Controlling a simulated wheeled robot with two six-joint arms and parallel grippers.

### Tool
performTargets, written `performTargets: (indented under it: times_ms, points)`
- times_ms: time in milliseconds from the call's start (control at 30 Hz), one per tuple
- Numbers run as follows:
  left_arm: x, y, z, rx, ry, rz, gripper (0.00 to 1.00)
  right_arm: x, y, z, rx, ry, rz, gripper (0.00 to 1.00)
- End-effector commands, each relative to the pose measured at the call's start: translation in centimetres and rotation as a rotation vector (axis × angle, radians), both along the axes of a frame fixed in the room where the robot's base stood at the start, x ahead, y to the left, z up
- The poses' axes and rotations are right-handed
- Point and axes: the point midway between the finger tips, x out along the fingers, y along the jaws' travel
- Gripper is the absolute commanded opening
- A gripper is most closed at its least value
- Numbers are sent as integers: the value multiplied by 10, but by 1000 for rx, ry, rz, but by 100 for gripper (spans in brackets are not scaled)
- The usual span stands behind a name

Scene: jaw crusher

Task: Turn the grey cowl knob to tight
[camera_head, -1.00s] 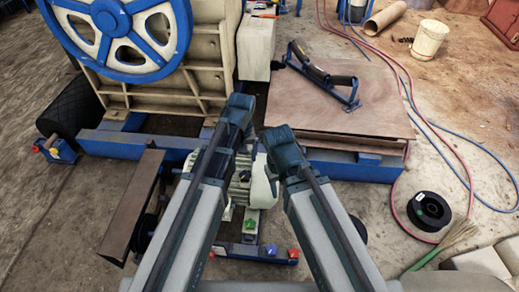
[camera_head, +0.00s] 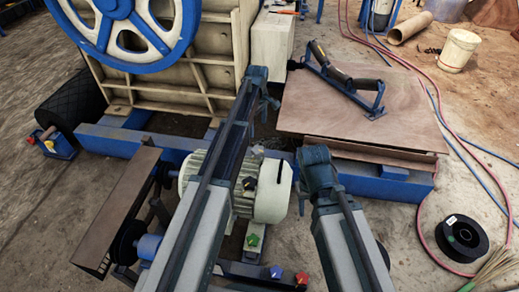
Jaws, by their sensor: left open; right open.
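The cream motor (camera_head: 225,168) with a rounded cowl (camera_head: 272,192) at its right end sits in the middle, low behind my arms. A small dark piece shows against the cowl; I cannot tell whether it is the grey cowl knob. My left gripper (camera_head: 263,108) is open and empty, above and beyond the motor. My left arm covers part of the motor. My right gripper (camera_head: 317,185) is open and empty, to the right of the cowl and apart from it in the picture.
A blue flywheel (camera_head: 150,55) stands at upper left. Green (camera_head: 251,240), blue (camera_head: 276,271) and red (camera_head: 301,278) knobs are below the motor. A brown board (camera_head: 410,115) bears a blue-framed roller. A black spool (camera_head: 462,238) and hoses lie at right.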

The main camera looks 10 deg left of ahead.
Motion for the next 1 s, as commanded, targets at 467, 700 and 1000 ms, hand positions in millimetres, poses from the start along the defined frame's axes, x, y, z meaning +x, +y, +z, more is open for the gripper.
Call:
performTargets:
  times_ms: [467, 700, 1000]
  points:
    - [0, 0, -52, 0, 0, -2, 99, 1, -1, -52, -8, -2, 2, 47]
    - [0, 0, -86, 0, 0, -2, 99, 1, -2, -86, -10, -4, 6, 47]
    - [0, 0, -126, 0, 0, -3, 99, 1, -1, -126, -5, -5, 14, 47]
